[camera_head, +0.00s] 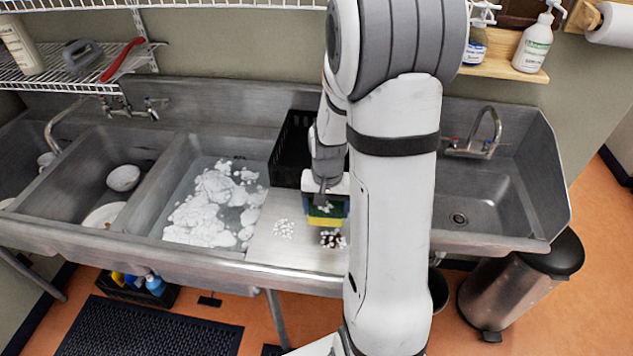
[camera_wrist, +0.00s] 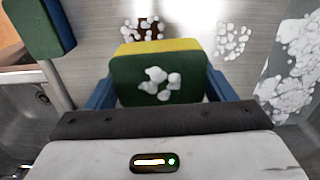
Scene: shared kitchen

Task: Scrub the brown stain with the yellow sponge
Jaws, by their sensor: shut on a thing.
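The yellow sponge (camera_head: 322,217) has a dark green scouring side with some white foam on it. My gripper (camera_head: 325,203) is shut on it and holds it over the metal drainboard. In the wrist view the sponge (camera_wrist: 158,72) sits between the blue fingers of my gripper (camera_wrist: 160,90), its green face toward the camera. The brown stain (camera_head: 333,239) lies on the drainboard just in front of the sponge, partly covered by white foam. The stain also shows beyond the sponge in the wrist view (camera_wrist: 148,28). I cannot tell whether the sponge touches the board.
A foam patch (camera_head: 284,228) lies on the drainboard (camera_head: 262,248) left of the stain. A sudsy sink basin (camera_head: 200,205) is further left, and another basin (camera_head: 122,178) holds dishes. A black crate (camera_head: 290,150) stands behind the sponge. My arm hides the board's right part.

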